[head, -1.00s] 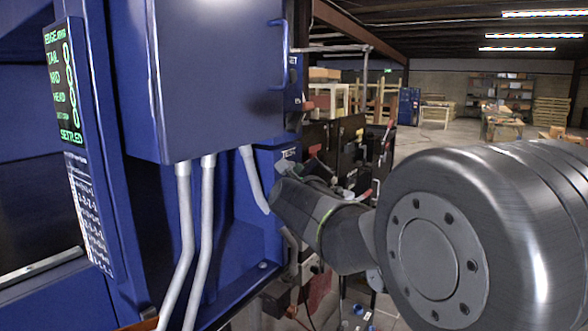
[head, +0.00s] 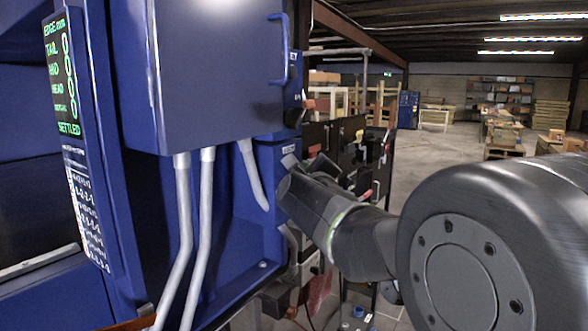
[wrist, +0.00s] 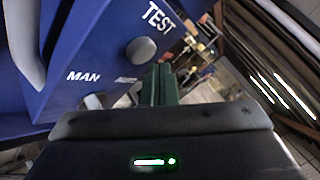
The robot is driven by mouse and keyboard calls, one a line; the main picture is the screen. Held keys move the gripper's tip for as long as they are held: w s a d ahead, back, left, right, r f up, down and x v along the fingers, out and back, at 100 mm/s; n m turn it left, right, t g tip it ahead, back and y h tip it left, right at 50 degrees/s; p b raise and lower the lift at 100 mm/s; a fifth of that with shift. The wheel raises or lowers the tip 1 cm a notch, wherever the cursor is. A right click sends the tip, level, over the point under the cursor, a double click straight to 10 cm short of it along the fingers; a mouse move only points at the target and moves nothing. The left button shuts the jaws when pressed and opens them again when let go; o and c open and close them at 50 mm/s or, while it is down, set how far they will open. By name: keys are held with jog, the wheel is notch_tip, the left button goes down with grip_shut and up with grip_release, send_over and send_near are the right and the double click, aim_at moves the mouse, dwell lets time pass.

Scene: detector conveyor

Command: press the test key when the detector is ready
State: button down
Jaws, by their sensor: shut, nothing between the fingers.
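The test key is a round grey button (wrist: 140,50) under the word TEST on a blue panel (wrist: 105,45) in the wrist view. My gripper (wrist: 159,72) has its green fingers shut together, with nothing between them. Their tips appear just below and right of the button in the picture; a small gap shows, and I see no contact. In the head view my gripper (head: 291,163) is at the blue box's face, and the key itself is hidden. The detector's display (head: 62,78) shows green lines for EDGE, TAIL, MID and HEAD, with SETTLED at the bottom.
A second control marked MAN (wrist: 95,101) sits lower left on the same panel. A large blue cabinet (head: 215,70) with a handle overhangs the box, and grey conduits (head: 203,230) run down beside it. Dark racks with clutter stand behind; open floor (head: 430,150) lies beyond.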

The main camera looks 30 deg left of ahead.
jog(key=d+b, duration=0.5)
jog(key=b, duration=0.1)
jog(key=shift+s, duration=0.2)
jog(key=shift+a, duration=0.1)
dwell(0.7)
jog(key=a+p, duration=0.2)
jog(key=p, duration=0.3)
jog(key=shift+w+r+p, duration=0.1)
jog(key=shift+r+p, duration=0.05)
jog(key=shift+p, duration=0.15)
